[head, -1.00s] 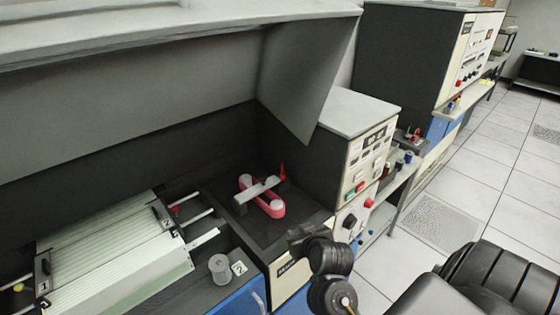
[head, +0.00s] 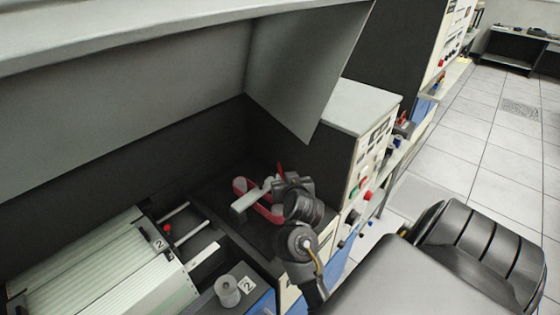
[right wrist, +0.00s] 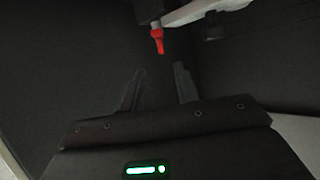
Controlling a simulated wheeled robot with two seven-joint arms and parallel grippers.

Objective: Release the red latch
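The red latch (right wrist: 157,38) is a small red lever at the end of a pale bar (right wrist: 200,12) in the right wrist view. Its red tip (head: 279,167) shows in the head view just beyond my gripper. My right gripper (right wrist: 157,72) is open and empty. Its two fingers are apart and point toward the latch, with a small gap between them and it. In the head view, my right wrist partly hides the black recess with the bar and the pink-red looped part (head: 240,186). My left gripper is not in view.
A grey slanted hood (head: 310,75) hangs over the recess. A cream control panel (head: 372,150) with knobs stands to its right. A ribbed card tray (head: 95,265) and a grey spool (head: 228,291) are at lower left. Open tiled floor lies at far right.

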